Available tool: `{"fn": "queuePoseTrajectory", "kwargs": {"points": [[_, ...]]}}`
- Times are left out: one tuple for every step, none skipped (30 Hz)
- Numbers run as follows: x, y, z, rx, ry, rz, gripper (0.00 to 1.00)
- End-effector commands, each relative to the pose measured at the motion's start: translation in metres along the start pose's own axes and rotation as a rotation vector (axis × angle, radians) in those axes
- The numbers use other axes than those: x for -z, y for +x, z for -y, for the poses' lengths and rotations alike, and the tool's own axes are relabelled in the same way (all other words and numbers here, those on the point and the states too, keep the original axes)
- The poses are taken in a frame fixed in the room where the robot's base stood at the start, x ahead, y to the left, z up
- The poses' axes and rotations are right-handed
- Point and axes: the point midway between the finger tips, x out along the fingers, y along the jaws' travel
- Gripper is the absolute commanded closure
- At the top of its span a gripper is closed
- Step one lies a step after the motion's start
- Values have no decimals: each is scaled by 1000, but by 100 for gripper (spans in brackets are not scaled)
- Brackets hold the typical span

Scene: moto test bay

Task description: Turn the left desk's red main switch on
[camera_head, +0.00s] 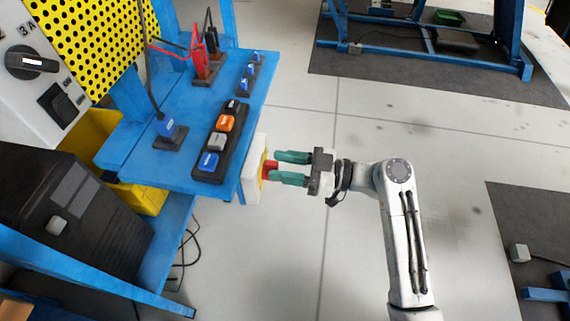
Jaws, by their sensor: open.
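The red main switch (269,168) sits on a yellow plate on a pale box (252,187) at the right edge of the blue left desk (181,166). My gripper (275,168) points left at the switch from the right side. Its two green fingers are apart, one on the upper side and one on the lower side of the red knob. The fingertips partly hide the knob, and I cannot tell whether they touch it. The switch's position cannot be read from here.
On the desk stand a strip of coloured rocker switches (221,140), red and black plugs with cables (207,58) and small blue switches (248,76). A grey panel with a black knob (32,62) is at left. Pale floor (400,115) is open to the right.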

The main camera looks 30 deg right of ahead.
Motion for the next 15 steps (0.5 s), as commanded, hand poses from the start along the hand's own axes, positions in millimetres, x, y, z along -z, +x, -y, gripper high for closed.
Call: {"fn": "queuePoseTrajectory", "kwargs": {"points": [[0, 0, 0, 0, 0, 0, 56], [0, 0, 0, 0, 0, 0, 56], [0, 0, 0, 0, 0, 0, 56], [0, 0, 0, 1, 0, 0, 56], [0, 0, 0, 1, 0, 0, 57], [0, 0, 0, 1, 0, 0, 61], [0, 0, 0, 1, 0, 0, 64], [0, 0, 0, 1, 0, 0, 67], [0, 0, 0, 1, 0, 0, 71], [0, 0, 0, 1, 0, 0, 74], [0, 0, 0, 1, 0, 0, 76], [0, 0, 0, 1, 0, 0, 80], [0, 0, 0, 1, 0, 0, 83], [0, 0, 0, 1, 0, 0, 86], [0, 0, 0, 1, 0, 0, 90]]}}
